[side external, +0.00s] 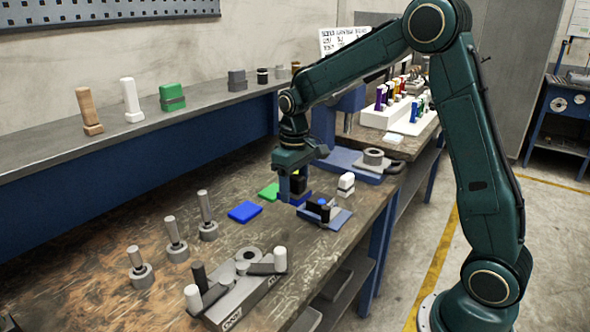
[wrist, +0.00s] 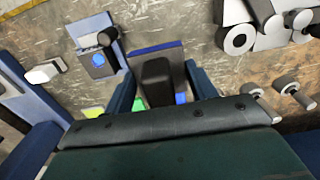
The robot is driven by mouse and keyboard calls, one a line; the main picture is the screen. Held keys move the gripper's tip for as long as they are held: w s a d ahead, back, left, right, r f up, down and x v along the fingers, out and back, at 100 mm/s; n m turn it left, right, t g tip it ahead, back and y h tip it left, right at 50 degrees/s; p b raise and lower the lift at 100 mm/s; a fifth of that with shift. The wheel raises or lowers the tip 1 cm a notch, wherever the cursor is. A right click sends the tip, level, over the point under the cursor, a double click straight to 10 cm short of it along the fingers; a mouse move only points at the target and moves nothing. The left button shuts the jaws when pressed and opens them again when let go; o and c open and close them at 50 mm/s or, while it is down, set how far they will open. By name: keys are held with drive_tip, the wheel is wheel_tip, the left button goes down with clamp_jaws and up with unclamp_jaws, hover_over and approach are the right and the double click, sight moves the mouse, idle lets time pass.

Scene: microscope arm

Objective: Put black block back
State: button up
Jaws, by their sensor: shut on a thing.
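My gripper (side external: 294,187) is shut on the black block (side external: 299,184) above the workbench. In the wrist view, the black block (wrist: 157,82) stands between the two blue fingers of my gripper (wrist: 160,72). Its far end points away from the camera, towards a dark blue pad (wrist: 158,51). I cannot tell whether the block touches the pad. In the side view my fingers hide part of the block and the spot below it. A blue pad (side external: 245,212) and a green pad (side external: 269,191) lie left of my gripper.
Several grey pegs (side external: 172,233) and a grey fixture (side external: 246,297) stand nearer the front. Several blocks line the wall shelf (side external: 50,146).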

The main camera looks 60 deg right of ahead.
hover_over(294, 239)
wheel_tip(294, 239, down, 8)
drive_tip(key=shift+d+f, duration=0.1)
drive_tip(key=shift+f, duration=0.15)
drive_tip(key=shift+f, duration=0.1)
drive_tip(key=shift+f, duration=2)
drive_tip(key=shift+f, duration=0.1)
drive_tip(key=o, duration=1)
drive_tip(key=shift+c, duration=0.2)
wheel_tip(294, 239, up, 12)
drive_tip(key=shift+f, duration=0.1)
drive_tip(key=shift+r, duration=0.2)
